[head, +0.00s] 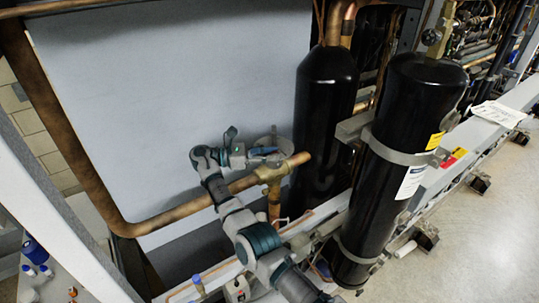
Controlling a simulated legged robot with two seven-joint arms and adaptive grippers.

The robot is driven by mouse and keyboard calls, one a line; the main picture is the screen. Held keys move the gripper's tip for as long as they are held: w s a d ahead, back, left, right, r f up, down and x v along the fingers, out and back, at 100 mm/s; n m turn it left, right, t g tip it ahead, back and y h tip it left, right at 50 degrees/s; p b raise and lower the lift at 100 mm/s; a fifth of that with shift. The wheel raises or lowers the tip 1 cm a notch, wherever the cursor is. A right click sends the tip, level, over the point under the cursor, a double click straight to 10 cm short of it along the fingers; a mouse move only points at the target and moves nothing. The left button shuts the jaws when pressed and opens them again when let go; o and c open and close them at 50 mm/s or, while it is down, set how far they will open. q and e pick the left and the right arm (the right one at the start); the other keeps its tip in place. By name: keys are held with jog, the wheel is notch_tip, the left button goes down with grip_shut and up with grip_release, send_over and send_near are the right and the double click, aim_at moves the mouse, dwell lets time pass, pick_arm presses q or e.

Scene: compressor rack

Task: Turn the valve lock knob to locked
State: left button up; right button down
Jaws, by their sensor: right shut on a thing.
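A brass valve (270,173) sits on the copper pipe (180,211) in the middle of the head view. My right gripper (277,156) reaches in from the left side of the valve, just above the pipe, with its fingers pointing right. It is shut on the valve lock knob, which is mostly hidden by the fingers. The knob's turn position is too small and covered to read. A pale grey, rounded part (272,141) shows just behind and above the fingers. My left gripper is not in view.
Two black cylinders stand to the right, a rear one (322,120) and a front one (405,120) strapped to a grey frame. A large grey panel (170,90) is behind the pipe. Clear floor (490,220) lies at the far right.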

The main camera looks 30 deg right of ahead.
dwell(0.3)
jog(key=c, duration=1.1)
grip_release()
jog(key=shift+c, duration=0.2)
jog(key=shift+o, duration=1)
jog(key=shift+w+d+f, duration=0.1)
jog(key=shift+w, duration=0.05)
jog(key=shift+t, duration=0.3)
